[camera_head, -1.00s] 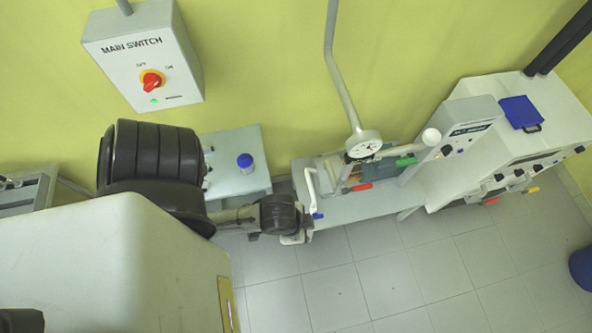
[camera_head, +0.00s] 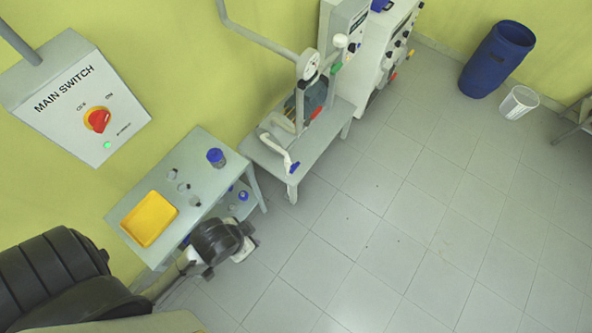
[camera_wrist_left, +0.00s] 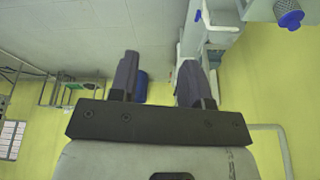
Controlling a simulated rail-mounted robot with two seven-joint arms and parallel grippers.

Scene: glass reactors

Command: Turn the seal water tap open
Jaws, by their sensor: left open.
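On the pump bench (camera_head: 262,157) in the head view, a white pipe ends in a small blue handle (camera_head: 294,167) at the near corner. A red handle (camera_head: 316,113) and a green handle (camera_head: 336,68) sit farther back. No readable label shows which one is the seal water tap. My left gripper (camera_head: 248,243) is at the front of the small side table, apart from the bench and its handles. In the left wrist view my left gripper (camera_wrist_left: 160,82) is open, with nothing between its fingers. My right gripper is not in view.
The side table (camera_head: 181,170) holds a yellow tray (camera_head: 150,219), a blue-capped bottle (camera_head: 216,157) and small vessels. A main switch box (camera_head: 79,98) hangs on the wall. A blue drum (camera_head: 497,60) and a white bin (camera_head: 519,102) stand far right. The tiled floor is open.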

